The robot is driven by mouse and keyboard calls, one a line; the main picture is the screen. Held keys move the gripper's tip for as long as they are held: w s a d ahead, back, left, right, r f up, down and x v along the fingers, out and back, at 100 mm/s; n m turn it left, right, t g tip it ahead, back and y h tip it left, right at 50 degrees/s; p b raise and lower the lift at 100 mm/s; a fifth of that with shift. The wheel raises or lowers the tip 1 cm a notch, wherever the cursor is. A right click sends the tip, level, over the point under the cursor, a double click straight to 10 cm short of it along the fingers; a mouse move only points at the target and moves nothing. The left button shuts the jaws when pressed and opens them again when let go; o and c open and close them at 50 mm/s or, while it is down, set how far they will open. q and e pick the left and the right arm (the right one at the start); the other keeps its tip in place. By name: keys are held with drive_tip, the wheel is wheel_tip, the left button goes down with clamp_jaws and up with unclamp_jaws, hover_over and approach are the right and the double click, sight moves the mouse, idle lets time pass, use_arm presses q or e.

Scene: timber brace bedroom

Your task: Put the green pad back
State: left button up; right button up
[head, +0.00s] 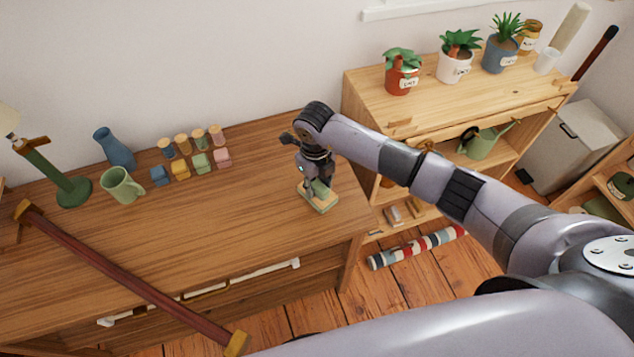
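My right gripper (318,182) points down at the right end of the wooden dresser top (250,215). A small pale block with a green top (318,203), which looks like a green pad, sits directly under its fingers. The fingers overlap the block, and I cannot tell whether they grip it. Another small green block (201,163) stands in a row with a blue one (159,175), a yellow one (180,170) and a pink one (222,158). Several wooden-topped stamps (198,137) stand behind that row. My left gripper is not in view.
A green mug (122,187), a blue vase (114,148) and a green lamp stand (62,180) are at the left. A dark red bar (130,280) slants across the front left. Potted plants (456,66) top the shelf at right. The dresser's middle is clear.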

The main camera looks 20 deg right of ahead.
sight(316, 184)
drive_tip(key=shift+o, duration=1.1)
drive_tip(key=shift+r, duration=0.6)
wheel_tip(316, 184, up, 11)
drive_tip(key=b, duration=0.1)
drive_tip(key=shift+a, duration=0.15)
